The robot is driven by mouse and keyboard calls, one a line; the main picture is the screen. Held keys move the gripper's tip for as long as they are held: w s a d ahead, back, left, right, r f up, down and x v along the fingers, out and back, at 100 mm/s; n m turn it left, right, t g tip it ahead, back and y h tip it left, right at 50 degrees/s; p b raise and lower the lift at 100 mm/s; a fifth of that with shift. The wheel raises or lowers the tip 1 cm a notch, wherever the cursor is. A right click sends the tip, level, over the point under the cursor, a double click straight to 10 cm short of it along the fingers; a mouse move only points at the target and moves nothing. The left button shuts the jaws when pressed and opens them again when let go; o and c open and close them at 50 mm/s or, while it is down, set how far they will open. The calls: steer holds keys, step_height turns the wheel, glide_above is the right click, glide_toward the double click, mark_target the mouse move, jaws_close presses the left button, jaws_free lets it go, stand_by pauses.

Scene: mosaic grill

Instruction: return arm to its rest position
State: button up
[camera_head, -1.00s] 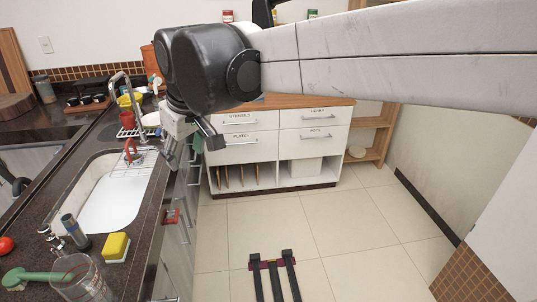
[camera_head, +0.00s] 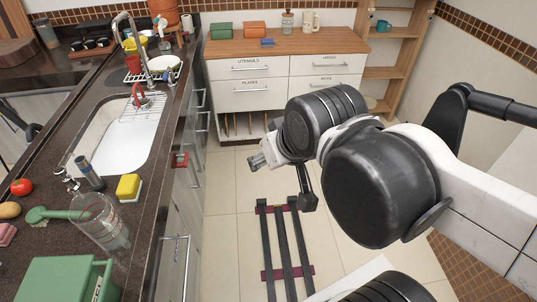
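My arm reaches in from the right side of the head view, with its large black joints and white links folded over the floor aisle. My gripper (camera_head: 284,178) is at the arm's end, near the middle of the picture, in front of the white drawer cabinet. It is in the air, clear of the counter on the left. One dark finger hangs down on its right side. No held object shows.
The dark counter (camera_head: 60,160) on the left holds a sink (camera_head: 118,140), a sponge (camera_head: 128,187), a clear bottle (camera_head: 100,222), a tomato (camera_head: 21,187) and a green box (camera_head: 60,278). The drawer cabinet (camera_head: 235,82) stands at the back. Black floor rails (camera_head: 286,245) run along the aisle. The floor is otherwise clear.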

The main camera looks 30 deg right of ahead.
step_height(320, 180, down, 5)
steer(key=b, duration=0.4)
steer(key=shift+r+b, duration=0.1)
steer(key=shift+b, duration=0.3)
